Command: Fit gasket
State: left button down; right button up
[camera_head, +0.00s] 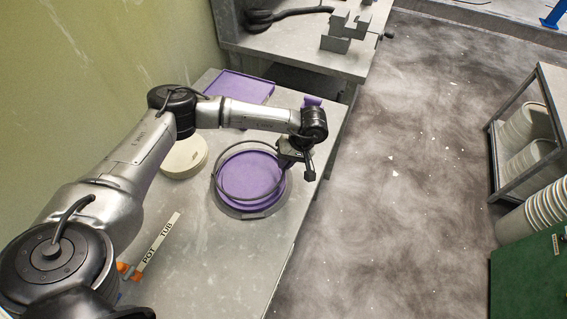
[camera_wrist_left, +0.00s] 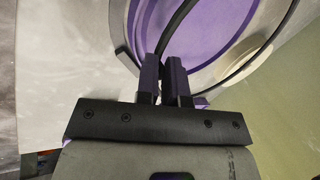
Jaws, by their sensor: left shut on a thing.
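A thin dark ring, the gasket (camera_head: 216,180), is over a round purple lid (camera_head: 250,176) on the grey table. The lid sits in a round grey holder (camera_head: 243,212). My left gripper (camera_head: 286,158) is at the ring's upper right side, and its fingers are shut on the ring. In the left wrist view the fingers (camera_wrist_left: 165,78) pinch the black gasket (camera_wrist_left: 178,25), with the purple lid (camera_wrist_left: 205,35) behind it. The ring looks offset from the lid, toward the upper left; I cannot tell its height or whether it touches. My right gripper is not in view.
Cream round lids (camera_head: 184,158) lie left of the holder, partly behind my arm. A purple tray (camera_head: 240,87) lies at the table's back. A label strip reading POT TUB (camera_head: 160,241) is in front. A second bench (camera_head: 300,45) stands behind; a rack of white pails (camera_head: 525,160) is right.

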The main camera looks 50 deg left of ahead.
aim_at(265, 144)
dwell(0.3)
pick_arm(q)
jog(key=shift+f+b, duration=0.5)
jog(key=shift+f, duration=0.25)
jog(key=shift+w+a+n, duration=0.2)
jog(key=shift+a+n, duration=0.2)
jog(key=shift+n, duration=0.1)
jog(key=shift+w+a+n+g+h, duration=0.15)
jog(key=shift+w+a+n+h, duration=0.1)
jog(key=shift+a+n, duration=0.25)
jog(key=shift+w+a+n+g+h, duration=0.15)
jog(key=shift+w+a+n+h, duration=0.1)
jog(key=shift+a+n, duration=0.2)
jog(key=a+n, duration=0.1)
jog(key=a+n+h, duration=0.1)
jog(key=a+n, duration=0.1)
jog(key=shift+w+n+h, duration=0.2)
jog(key=shift+n+h, duration=0.05)
jog(key=shift+h, duration=0.05)
jog(key=a+n+h, duration=0.1)
jog(key=a+n, duration=0.2)
jog(key=shift+s+a, duration=0.15)
jog(key=shift+s, duration=0.05)
jog(key=shift+s+a+n+h, duration=0.2)
jog(key=shift+a+n+h, duration=0.1)
jog(key=shift+a+n, duration=0.25)
jog(key=shift+s+a+n+h, duration=0.2)
jog(key=shift+a+n+h, duration=0.15)
jog(key=shift+n, duration=0.4)
